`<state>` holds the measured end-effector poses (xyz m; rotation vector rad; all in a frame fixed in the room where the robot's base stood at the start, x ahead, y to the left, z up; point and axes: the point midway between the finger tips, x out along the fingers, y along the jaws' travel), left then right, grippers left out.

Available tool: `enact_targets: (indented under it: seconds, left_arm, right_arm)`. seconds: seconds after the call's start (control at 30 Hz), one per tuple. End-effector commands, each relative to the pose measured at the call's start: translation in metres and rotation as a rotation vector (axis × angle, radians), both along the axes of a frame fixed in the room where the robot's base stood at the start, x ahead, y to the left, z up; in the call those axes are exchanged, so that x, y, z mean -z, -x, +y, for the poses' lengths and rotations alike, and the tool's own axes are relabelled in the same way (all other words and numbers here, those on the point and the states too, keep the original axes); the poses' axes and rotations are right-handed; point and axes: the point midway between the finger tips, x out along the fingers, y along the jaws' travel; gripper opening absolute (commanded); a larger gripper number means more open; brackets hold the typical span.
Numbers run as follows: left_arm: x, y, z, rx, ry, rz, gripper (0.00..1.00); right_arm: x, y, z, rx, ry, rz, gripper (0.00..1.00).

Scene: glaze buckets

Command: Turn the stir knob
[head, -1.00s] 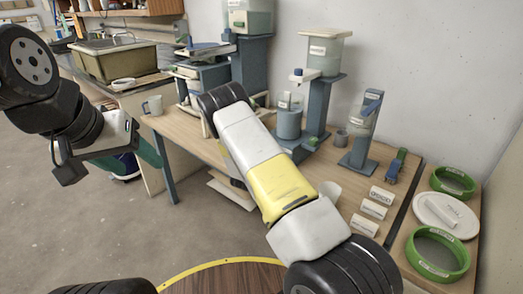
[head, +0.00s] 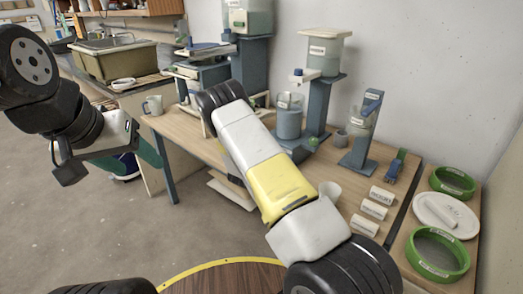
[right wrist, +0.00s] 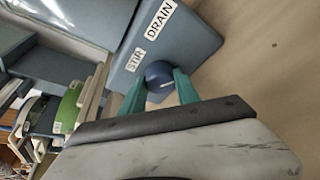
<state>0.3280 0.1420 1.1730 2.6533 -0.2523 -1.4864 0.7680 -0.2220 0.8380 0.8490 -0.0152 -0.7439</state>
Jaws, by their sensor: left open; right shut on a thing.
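The stir knob (right wrist: 158,77) is a round, dark blue knob with a pale mark, on a blue-grey housing beside the STIR label (right wrist: 135,60). My right gripper (right wrist: 160,88) is shut on it, with one green finger on each side in the right wrist view. In the head view, my right arm hides this gripper and the knob. My left gripper (head: 138,158) is open and empty at the left, over the floor in front of the bench.
A DRAIN label (right wrist: 160,20) is on the same housing. Green rings (head: 438,254) lie at the right. A sink (head: 110,58) stands at the back left.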

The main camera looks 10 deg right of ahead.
Motion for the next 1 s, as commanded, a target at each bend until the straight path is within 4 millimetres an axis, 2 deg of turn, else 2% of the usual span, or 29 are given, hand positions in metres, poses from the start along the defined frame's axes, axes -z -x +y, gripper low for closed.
enact_targets:
  seconds: [1.0]
  left_arm:
    - [0.0000,0.0000,0.0000,0.000,0.000,0.000,0.59]
  right_arm:
    - [0.0008,-0.0034,0.0038,0.000,0.582,0.748,0.00]
